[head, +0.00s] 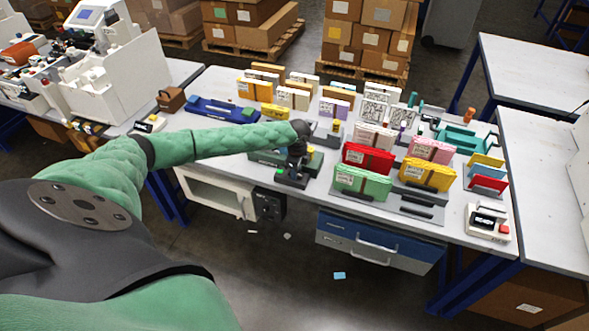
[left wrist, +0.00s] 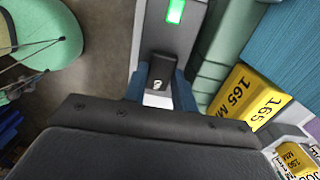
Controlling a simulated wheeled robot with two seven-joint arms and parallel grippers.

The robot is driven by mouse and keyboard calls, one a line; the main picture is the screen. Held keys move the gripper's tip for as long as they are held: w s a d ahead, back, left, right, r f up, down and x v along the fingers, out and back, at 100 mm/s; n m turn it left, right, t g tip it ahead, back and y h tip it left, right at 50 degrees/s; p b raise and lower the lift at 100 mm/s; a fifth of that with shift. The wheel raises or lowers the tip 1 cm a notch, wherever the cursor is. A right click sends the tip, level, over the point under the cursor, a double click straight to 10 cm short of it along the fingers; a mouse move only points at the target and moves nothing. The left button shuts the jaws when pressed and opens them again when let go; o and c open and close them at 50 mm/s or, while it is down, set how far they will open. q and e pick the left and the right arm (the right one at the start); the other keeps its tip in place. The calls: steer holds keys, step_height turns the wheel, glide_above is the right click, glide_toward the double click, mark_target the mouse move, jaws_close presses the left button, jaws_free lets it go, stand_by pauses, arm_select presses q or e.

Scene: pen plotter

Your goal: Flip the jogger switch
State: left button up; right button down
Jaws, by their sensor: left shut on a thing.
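My left gripper (head: 293,168) points down at the front edge of the table, over a small control box (head: 291,181) with a lit green lamp. In the left wrist view, the jogger switch (left wrist: 158,72) is a black piece with a small white mark on a grey panel. The green lamp (left wrist: 175,11) glows farther along that panel. The blue fingers of my left gripper (left wrist: 157,88) stand on both sides of the switch and are shut on it. The gripper body hides the switch's near end. My right gripper is not in view.
Right of the gripper, a red pad (head: 367,158), a green pad (head: 362,182) and a yellow pad (head: 427,173) stand in holders. Yellow blocks marked 165 (left wrist: 243,97) lie right of the panel in the wrist view. A white cabinet (head: 215,190) and blue drawers (head: 372,242) hang below the tabletop.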

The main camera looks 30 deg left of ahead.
arm_select(q)
steer(key=o, duration=1)
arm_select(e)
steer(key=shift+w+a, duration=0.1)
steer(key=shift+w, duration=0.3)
arm_select(q)
steer(key=shift+r, duration=0.1)
steer(key=shift+r+b, duration=0.35)
steer(key=shift+b, duration=0.05)
steer(key=r+b, duration=0.1)
steer(key=r, duration=0.1)
steer(key=r+b, duration=0.1)
steer(key=r, duration=0.2)
steer(key=shift+w+d+r+b, duration=0.1)
steer(key=shift+d+r+b, duration=0.1)
steer(key=shift+r+b, duration=0.1)
steer(key=shift+r, duration=0.65)
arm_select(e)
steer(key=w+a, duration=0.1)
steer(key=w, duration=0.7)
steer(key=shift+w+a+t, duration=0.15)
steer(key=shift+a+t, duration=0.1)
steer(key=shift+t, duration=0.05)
